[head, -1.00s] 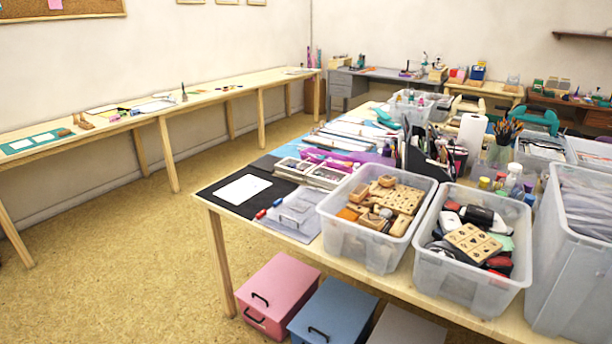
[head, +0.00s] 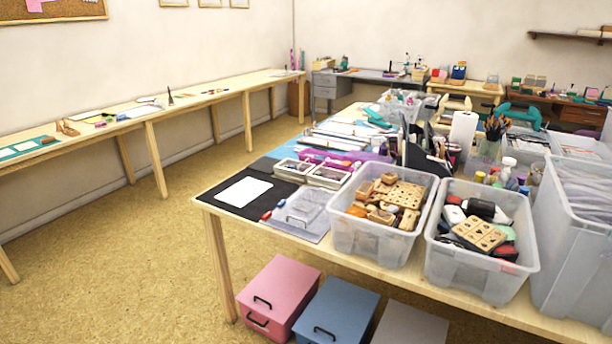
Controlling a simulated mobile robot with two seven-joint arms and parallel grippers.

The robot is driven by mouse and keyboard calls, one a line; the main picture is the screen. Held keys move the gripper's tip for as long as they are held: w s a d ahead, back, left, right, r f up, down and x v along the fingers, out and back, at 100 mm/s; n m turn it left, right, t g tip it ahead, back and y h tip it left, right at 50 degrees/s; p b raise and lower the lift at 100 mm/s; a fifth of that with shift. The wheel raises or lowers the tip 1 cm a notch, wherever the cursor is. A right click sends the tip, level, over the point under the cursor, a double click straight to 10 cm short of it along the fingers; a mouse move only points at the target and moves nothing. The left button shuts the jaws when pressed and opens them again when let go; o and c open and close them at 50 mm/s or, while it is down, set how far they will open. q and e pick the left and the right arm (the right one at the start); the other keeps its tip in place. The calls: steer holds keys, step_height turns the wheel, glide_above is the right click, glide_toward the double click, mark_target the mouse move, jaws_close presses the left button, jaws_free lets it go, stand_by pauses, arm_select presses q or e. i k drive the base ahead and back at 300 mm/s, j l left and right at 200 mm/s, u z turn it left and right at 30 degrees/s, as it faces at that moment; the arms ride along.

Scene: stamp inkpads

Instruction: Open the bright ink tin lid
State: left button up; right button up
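I cannot make out a bright ink tin or its lid for certain in the head view. Two small shallow trays with clear tops (head: 328,177) lie on the near table, beside the black mat; their contents are too small to tell. A clear flat case (head: 304,207) lies in front of them, with small red and blue items at its left side. Neither of my grippers shows in the head view.
The near table (head: 385,267) carries a clear bin of wooden stamps (head: 353,243) and a clear bin of mixed stamps (head: 468,272). Pink (head: 277,291) and blue (head: 338,312) boxes stand beneath. A long side table (head: 208,103) lines the left wall. Cork-coloured floor between is clear.

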mark_target(278, 168)
steer(key=i+j+z, duration=0.1)
steer(key=z, duration=0.7)
steer(key=i+j+z, duration=0.15)
steer(key=j+z, duration=0.15)
steer(key=i+j+z, duration=0.15)
steer(key=j+z, duration=0.15)
steer(key=i+j+z, duration=0.1)
steer(key=j, duration=0.75)
steer(key=i+z, duration=0.05)
